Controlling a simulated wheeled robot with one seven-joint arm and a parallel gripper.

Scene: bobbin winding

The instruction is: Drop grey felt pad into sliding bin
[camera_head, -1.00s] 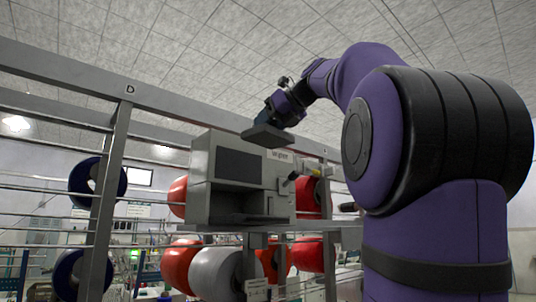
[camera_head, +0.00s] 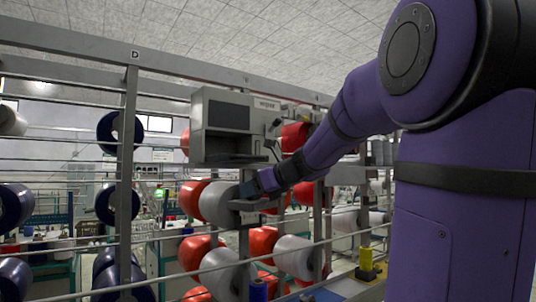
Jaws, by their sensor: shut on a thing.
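My gripper (camera_head: 258,188) is at the end of the purple arm, in front of the rack and below the grey boxy machine (camera_head: 228,125). It is small in the view and shut on a flat grey piece, which looks like the grey felt pad (camera_head: 250,204). The pad is held in front of a grey spool, close to a rack post; I cannot tell whether it touches anything. I cannot make out a sliding bin for certain.
Metal rack posts (camera_head: 127,170) and thin horizontal rails stand around the gripper. Red spools (camera_head: 192,198) and grey spools (camera_head: 297,255) fill the rack close by. Dark blue spools hang at the left. A yellow and black object (camera_head: 366,265) stands at lower right.

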